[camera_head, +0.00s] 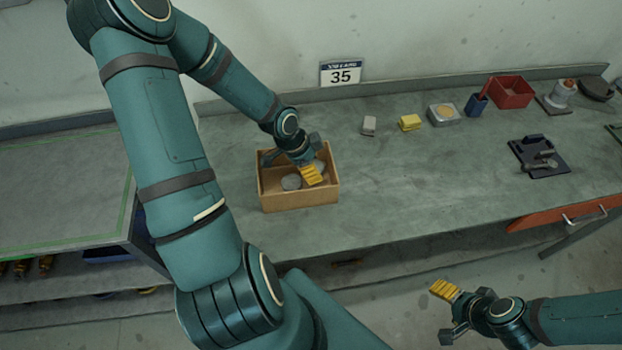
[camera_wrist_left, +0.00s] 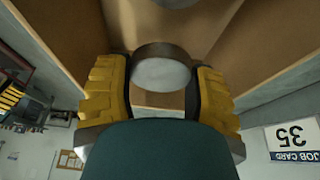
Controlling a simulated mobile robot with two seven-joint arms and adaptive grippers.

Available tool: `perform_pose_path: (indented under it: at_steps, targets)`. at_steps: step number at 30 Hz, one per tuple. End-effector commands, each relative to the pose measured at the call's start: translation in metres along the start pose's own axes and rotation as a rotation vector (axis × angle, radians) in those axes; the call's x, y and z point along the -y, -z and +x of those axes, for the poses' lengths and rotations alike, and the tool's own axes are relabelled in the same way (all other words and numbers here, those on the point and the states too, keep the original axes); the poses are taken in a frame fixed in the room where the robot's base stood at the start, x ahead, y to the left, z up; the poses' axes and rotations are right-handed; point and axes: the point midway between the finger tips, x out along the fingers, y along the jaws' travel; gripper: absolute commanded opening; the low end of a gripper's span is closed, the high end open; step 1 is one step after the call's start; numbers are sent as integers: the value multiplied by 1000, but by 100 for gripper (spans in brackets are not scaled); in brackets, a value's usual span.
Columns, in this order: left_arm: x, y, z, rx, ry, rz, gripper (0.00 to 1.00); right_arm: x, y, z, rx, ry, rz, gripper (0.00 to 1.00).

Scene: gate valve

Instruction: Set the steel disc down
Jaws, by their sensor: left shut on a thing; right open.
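The steel disc (camera_wrist_left: 162,72) is a round grey piece with a darker rim, gripped between the yellow fingers of my left gripper (camera_wrist_left: 165,92) in the left wrist view. In the head view my left gripper (camera_head: 308,174) reaches down into an open wooden box (camera_head: 302,200) on the bench. A second grey disc (camera_head: 291,182) lies on the box floor to the left of the fingers; part of a grey disc also shows at the top edge of the wrist view (camera_wrist_left: 176,2). The gap under the held disc is hard to judge. My right gripper (camera_head: 447,314) is open and empty, in front of the bench.
The grey workbench (camera_head: 400,185) is clear right of the box. A dark fixture (camera_head: 538,156) sits further right.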

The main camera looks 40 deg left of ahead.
Motion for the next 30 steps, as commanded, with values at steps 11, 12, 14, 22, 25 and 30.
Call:
perform_pose_path:
  at_steps: [11, 12, 14, 22, 25, 30]
  targets:
    - [0, -13, 34, -1, 0, 2, 13, -5, -1, 15, -1, -3, 0, 67]
    - [0, -15, 40, -1, 0, 2, 13, -6, -2, 17, -1, -3, 0, 67]
    - [0, -18, 47, -1, 1, 2, 13, -7, -2, 20, -1, -4, 0, 67]
    - [1, -20, 50, -1, 3, 2, 13, -7, -2, 20, -1, -4, 0, 67]
    - [1, -20, 52, -1, 2, 2, 13, -7, -2, 22, -1, -4, 0, 67]
    - [1, -21, 52, -1, 2, 1, 85, -7, -2, 22, -1, -4, 0, 67]
